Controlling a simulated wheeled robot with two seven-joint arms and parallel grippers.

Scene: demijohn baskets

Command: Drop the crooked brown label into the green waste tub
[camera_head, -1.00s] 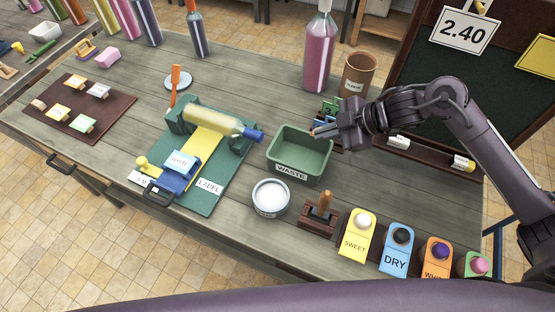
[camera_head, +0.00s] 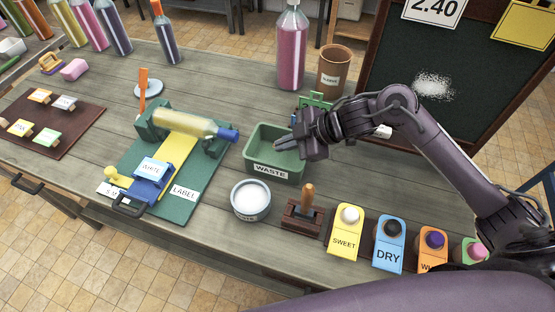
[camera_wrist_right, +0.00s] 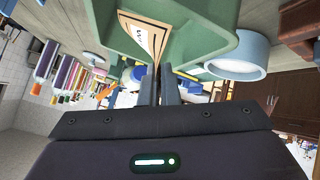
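The brown label (camera_wrist_right: 143,40), a tan piece with a white printed face, shows at the fingertips in the right wrist view. My right gripper (camera_wrist_right: 159,80) is shut on its lower end. In the head view, my right gripper (camera_head: 284,143) is over the green waste tub (camera_head: 270,170), with its fingertips inside the rim's outline. The label cannot be made out there. The tub also shows in the right wrist view (camera_wrist_right: 205,25), behind the label. My left gripper is not in view.
A round white-filled tin (camera_head: 250,200) and a wooden-handled stamp (camera_head: 305,207) stand in front of the tub. A green label rig (camera_head: 190,205) with a yellowish bottle (camera_head: 185,122) lies left. A brown pot (camera_head: 334,72) and pink bottle (camera_head: 291,45) stand behind.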

